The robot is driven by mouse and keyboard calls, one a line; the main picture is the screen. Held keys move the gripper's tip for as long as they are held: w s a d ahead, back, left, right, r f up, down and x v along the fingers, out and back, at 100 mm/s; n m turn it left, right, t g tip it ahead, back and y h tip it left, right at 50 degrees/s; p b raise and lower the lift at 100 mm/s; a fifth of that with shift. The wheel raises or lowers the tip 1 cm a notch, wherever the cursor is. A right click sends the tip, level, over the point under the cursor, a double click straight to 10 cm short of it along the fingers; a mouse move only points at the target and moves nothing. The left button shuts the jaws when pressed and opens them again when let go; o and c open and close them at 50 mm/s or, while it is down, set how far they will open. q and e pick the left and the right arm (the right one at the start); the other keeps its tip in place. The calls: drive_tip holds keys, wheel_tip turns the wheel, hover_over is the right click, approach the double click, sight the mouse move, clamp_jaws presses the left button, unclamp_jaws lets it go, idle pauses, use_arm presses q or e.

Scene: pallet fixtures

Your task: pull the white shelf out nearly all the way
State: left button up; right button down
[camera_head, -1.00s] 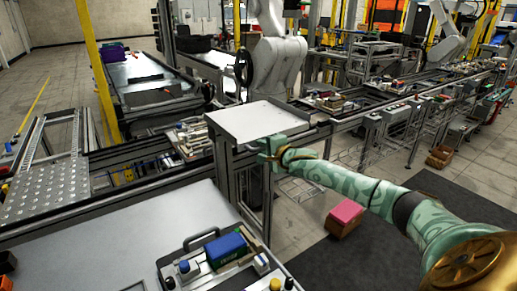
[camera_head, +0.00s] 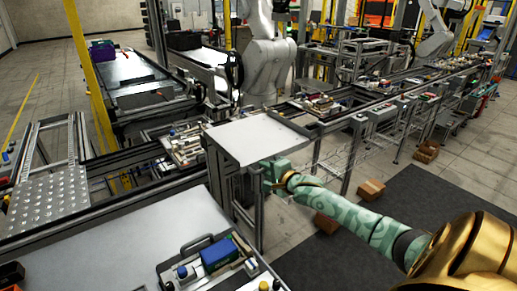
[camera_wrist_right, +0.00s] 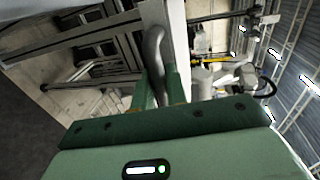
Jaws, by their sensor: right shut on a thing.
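The white shelf (camera_head: 258,136) is a flat pale panel, left of centre in the head view, sticking out from the metal frame of the line toward me. My right gripper (camera_head: 270,174) is at the shelf's near right edge, with its green arm reaching in from the right. In the right wrist view, the gripper's green fingers (camera_wrist_right: 160,88) are shut on a grey curved handle (camera_wrist_right: 155,45) beside the white panel edge (camera_wrist_right: 178,40). The fingertips are partly hidden by the handle and gripper body. My left gripper is not in view.
A grey worktop (camera_head: 120,235) fills the lower left, with a tray holding a blue box (camera_head: 218,255). Cardboard boxes (camera_head: 371,189) lie on the floor behind my right arm. A white robot arm (camera_head: 268,60) stands behind the shelf. Dark floor mat is open at the right.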

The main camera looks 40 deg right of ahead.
drive_tip(key=f+p+v, duration=0.3)
drive_tip(key=p+v, duration=0.8)
drive_tip(key=v, duration=0.4)
drive_tip(key=shift+s, duration=0.3)
drive_tip(key=c, duration=1.8)
unclamp_jaws()
drive_tip(key=v, duration=1.6)
drive_tip(key=shift+s+a+p, duration=0.15)
drive_tip(key=shift+p, duration=0.2)
